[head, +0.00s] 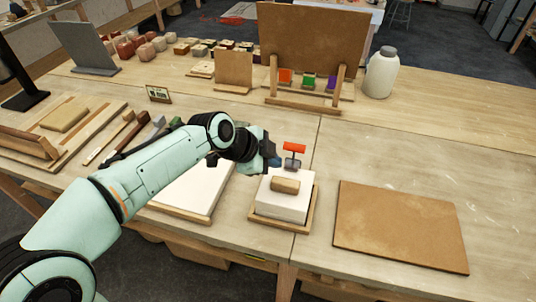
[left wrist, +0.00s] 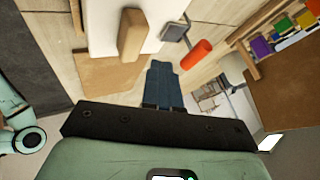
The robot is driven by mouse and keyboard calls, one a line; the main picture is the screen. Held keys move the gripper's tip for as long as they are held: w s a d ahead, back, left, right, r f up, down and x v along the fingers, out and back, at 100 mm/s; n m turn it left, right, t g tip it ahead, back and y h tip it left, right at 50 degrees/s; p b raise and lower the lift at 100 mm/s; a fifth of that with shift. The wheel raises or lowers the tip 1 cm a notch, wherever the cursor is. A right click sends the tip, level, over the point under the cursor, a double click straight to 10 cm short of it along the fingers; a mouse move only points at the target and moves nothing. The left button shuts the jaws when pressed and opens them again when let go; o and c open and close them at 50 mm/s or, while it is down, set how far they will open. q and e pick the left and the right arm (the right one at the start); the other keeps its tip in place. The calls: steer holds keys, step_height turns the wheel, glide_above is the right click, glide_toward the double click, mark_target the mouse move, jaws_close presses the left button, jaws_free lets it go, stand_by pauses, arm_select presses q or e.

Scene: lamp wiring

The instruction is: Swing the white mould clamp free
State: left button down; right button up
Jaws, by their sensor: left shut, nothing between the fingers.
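The white mould (head: 290,204) is a white block with a wooden handle (head: 285,186) on top, sitting in a shallow wooden tray (head: 284,226). A clamp with a red bar (head: 294,146) and a grey metal foot stands at the mould's back edge. In the left wrist view the clamp's red bar (left wrist: 197,54) shows beside the fingertips, with the white mould (left wrist: 105,30) above left. My left gripper (head: 275,161) is shut and empty, just left of the clamp. Its dark blue fingers (left wrist: 161,66) are together; I cannot tell whether they touch the bar. My right gripper is not in view.
A white slab (head: 195,188) in a wooden frame lies under my left arm. A brown board (head: 400,226) lies to the right. Behind stand an upright board with coloured blocks (head: 308,81) and a white jar (head: 381,73). Bare tabletop lies right of the clamp.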

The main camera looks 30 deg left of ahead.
mark_target(286, 168)
arm_select(q)
steer(key=x, duration=0.6)
steer(key=shift+w+a+r+p, duration=0.2)
steer(key=shift+w+p, duration=0.1)
steer(key=shift+w, duration=0.3)
steer(key=shift+w+a+r+p, duration=0.2)
steer(key=shift+w+p, duration=0.15)
steer(key=shift+w, duration=0.25)
steer(key=shift+w+a+r+p, duration=0.2)
steer(key=shift+w+p, duration=0.1)
steer(key=shift+w, duration=0.3)
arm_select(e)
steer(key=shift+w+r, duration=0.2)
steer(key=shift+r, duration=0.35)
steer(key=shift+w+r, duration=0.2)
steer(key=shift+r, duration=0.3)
